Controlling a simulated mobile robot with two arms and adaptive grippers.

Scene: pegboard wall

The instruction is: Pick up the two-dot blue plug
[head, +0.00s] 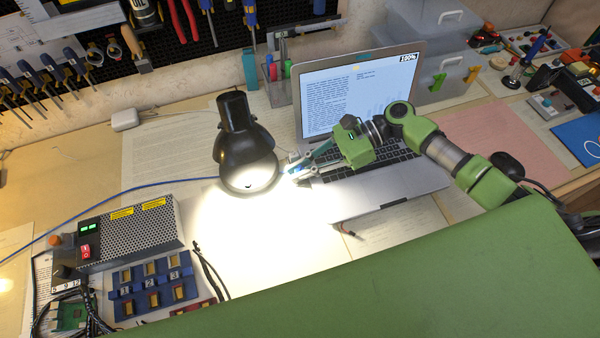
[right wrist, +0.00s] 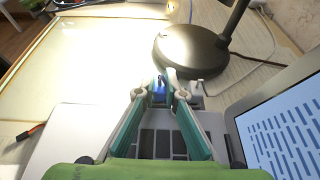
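My right gripper (head: 300,166) reaches in from the right, in front of the laptop and beside the lamp. In the right wrist view its teal fingers (right wrist: 160,94) stand apart, with a small blue plug (right wrist: 159,87) between or just beyond their tips. I cannot tell whether either finger touches it. Its dots are too small to read. A pale plug-like piece (right wrist: 194,86) lies just right of the fingertips. In the head view the plug is small and partly hidden by the fingers and glare. My left gripper is out of view.
The black lamp (head: 245,145) stands close to the gripper; its base (right wrist: 190,50) lies just beyond the fingertips. The open laptop (head: 385,195) is under my right arm. A blue numbered socket block (head: 128,292) and a metal power box (head: 145,230) stand at left.

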